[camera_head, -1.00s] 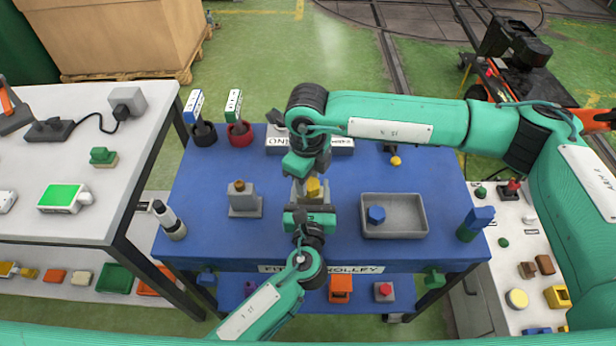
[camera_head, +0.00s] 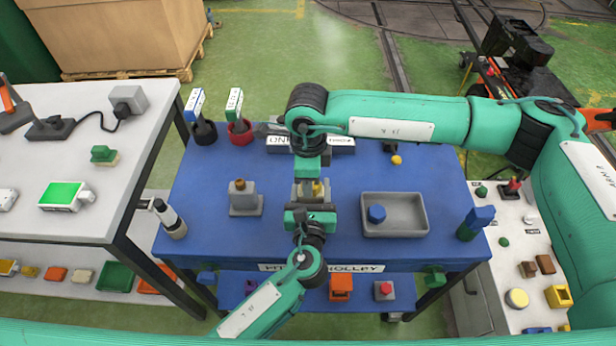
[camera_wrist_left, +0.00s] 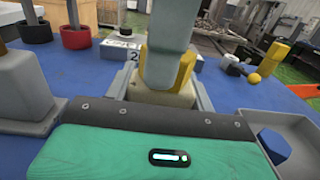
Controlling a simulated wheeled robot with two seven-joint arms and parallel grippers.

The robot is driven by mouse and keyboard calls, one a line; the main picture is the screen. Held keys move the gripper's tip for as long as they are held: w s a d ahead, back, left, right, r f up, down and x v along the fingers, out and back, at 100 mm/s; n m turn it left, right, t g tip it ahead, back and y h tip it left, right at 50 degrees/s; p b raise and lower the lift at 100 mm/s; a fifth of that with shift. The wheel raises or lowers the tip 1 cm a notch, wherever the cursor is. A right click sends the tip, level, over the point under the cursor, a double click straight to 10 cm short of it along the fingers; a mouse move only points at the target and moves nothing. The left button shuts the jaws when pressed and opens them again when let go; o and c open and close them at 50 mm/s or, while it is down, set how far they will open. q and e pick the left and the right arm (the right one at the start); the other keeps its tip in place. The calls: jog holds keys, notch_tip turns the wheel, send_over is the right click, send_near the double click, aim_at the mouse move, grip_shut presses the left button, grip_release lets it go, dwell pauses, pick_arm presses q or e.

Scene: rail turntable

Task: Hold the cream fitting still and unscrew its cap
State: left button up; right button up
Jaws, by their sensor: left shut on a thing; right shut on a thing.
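The cream fitting (camera_wrist_left: 172,98) stands on the blue trolley top, low between the fingers of my left gripper (camera_head: 311,197), which is shut on it from the front. Its yellow cap (camera_wrist_left: 162,70) sits on top; in the head view a bit of the cap (camera_head: 317,189) shows between my two grippers. My right gripper (camera_head: 313,180) points straight down from above and is shut on the cap; its grey finger (camera_wrist_left: 168,35) covers much of the cap in the left wrist view. Most of the fitting is hidden in the head view.
A grey block with a brownish top (camera_head: 243,196) stands left of the grippers. A grey tray (camera_head: 412,230) with a blue hexagonal piece (camera_head: 376,214) lies to the right. A white sign (camera_head: 340,145) and red (camera_head: 240,134) and black (camera_head: 204,134) holders stand behind.

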jog(key=n, duration=0.6)
jog(key=shift+s+d, duration=0.1)
jog(key=shift+s, duration=0.05)
jog(key=o, duration=1.1)
jog(key=shift+o, duration=0.4)
jog(key=shift+r, duration=2.05)
